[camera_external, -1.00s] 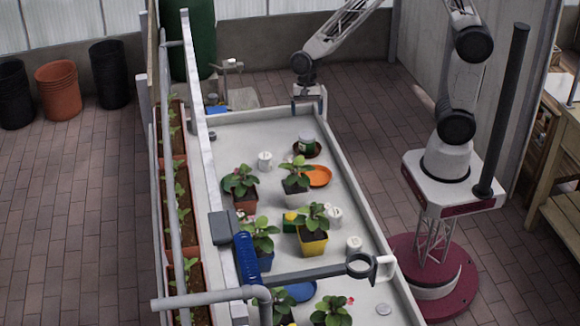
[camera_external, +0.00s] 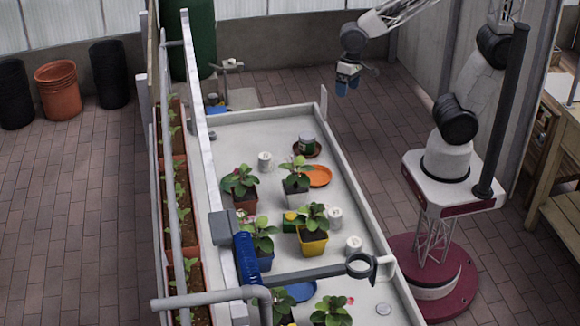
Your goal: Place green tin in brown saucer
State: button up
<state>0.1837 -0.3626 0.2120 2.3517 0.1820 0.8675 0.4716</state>
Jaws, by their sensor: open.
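The green tin (camera_external: 306,142) has a pale top and stands upright at the far right of the white bench. It appears to stand in the brown saucer (camera_external: 316,153), whose rim shows around its base. My gripper (camera_external: 348,84) is open and empty. It hangs with its blue fingertips down, above and to the right of the tin, past the bench's right edge in the picture. It is clear of the tin and the saucer.
An orange saucer (camera_external: 319,176) lies just in front of the brown one. Several potted plants and white cans stand nearer. A grey bar with a ring (camera_external: 361,266) crosses the near bench. The bench's raised rim (camera_external: 346,168) runs along the right. Free bench shows at the far left.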

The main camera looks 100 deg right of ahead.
jog(key=s+a+r+n, duration=0.2)
jog(key=s+r+n, duration=0.1)
jog(key=s, duration=0.3)
jog(key=s+a+r+n+t+h, duration=0.1)
jog(key=s+a+r+n, duration=0.2)
jog(key=s+n, duration=0.2)
jog(key=shift+s+n+h, duration=0.3)
jog(key=shift+s, duration=0.55)
